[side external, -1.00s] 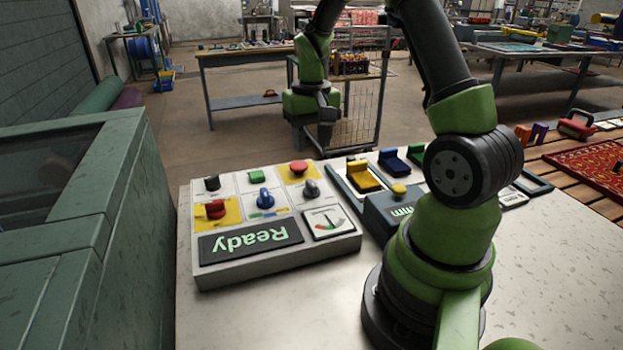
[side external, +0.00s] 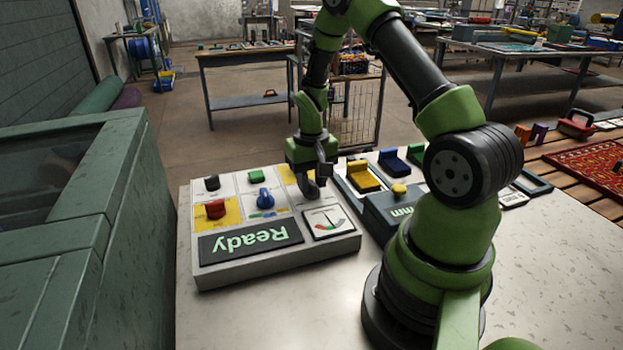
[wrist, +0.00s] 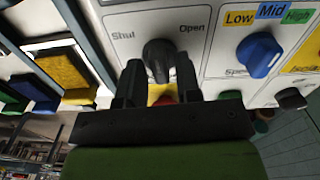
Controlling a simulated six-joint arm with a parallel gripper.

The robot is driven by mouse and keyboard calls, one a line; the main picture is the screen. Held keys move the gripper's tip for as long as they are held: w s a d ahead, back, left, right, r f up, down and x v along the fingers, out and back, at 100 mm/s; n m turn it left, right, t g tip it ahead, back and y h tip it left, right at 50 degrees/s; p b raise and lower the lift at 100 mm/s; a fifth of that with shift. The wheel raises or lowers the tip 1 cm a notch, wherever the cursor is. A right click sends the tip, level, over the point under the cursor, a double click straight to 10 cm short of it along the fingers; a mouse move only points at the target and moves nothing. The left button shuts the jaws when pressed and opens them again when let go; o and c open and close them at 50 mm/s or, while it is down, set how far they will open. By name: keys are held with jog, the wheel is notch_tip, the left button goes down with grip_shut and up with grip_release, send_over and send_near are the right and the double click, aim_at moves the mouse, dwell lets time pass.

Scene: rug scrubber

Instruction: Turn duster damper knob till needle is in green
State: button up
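The dark damper knob (wrist: 160,52), marked Shut and Open, shows in the wrist view on the light panel. In the side view it is hidden behind my gripper (side external: 317,188). In the wrist view my gripper (wrist: 160,68) has its two fingers apart, one on each side of the knob's lower part. I cannot tell whether they touch it. The gauge (side external: 328,222) sits in front of the knob on the panel, with red and green on its dial. Its needle is too small to read surely.
A blue knob (wrist: 259,54) marked Low, Mid, High sits beside the damper knob. A red button (wrist: 163,99) on yellow lies partly hidden between my fingers. A red knob (side external: 215,209) and the Ready display (side external: 250,241) share the control box. Yellow (side external: 363,174) and blue (side external: 390,160) switches stand to the right.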

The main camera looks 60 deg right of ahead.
aim_at(311, 183)
grip_shut()
jog(key=shift+m, duration=1.3)
jog(key=shift+o, duration=1.6)
grip_release()
jog(key=shift+r, duration=0.1)
notch_tip(311, 183, up, 10)
